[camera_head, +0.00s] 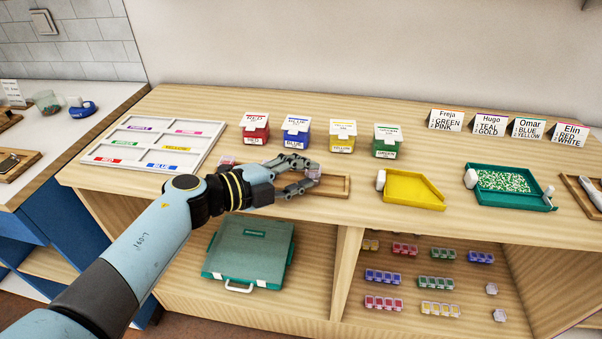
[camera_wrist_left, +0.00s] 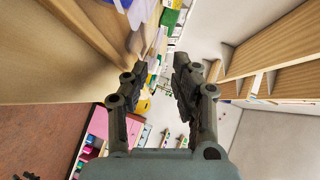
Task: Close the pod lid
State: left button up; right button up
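My left gripper (camera_head: 314,174) reaches over the worktop at the wooden tray (camera_head: 338,193), with its fingers apart. A small pale, greyish-pink piece (camera_head: 316,170) shows at its fingertips; it may be part of a pod, but the fingers hide most of it. I cannot tell whether they touch it or whether a lid stands up. Another small pinkish piece (camera_head: 228,160) shows behind my left wrist, partly hidden. In the left wrist view the two fingers (camera_wrist_left: 160,75) stand apart with a clear gap. My right gripper is in neither view.
Red (camera_head: 255,128), blue (camera_head: 296,132), yellow (camera_head: 342,136) and green (camera_head: 387,141) tubs stand behind the gripper. A white sorting board (camera_head: 196,158) lies left. A yellow tray (camera_head: 412,187) and a teal bead tray (camera_head: 514,203) lie right. Several colored pods (camera_head: 382,276) sit on the lower shelf.

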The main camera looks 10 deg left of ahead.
pick_arm(q)
jog(key=shift+s+a, duration=0.25)
jog(key=shift+a, duration=0.05)
jog(key=v, duration=1.1)
jog(key=shift+s+r, duration=0.1)
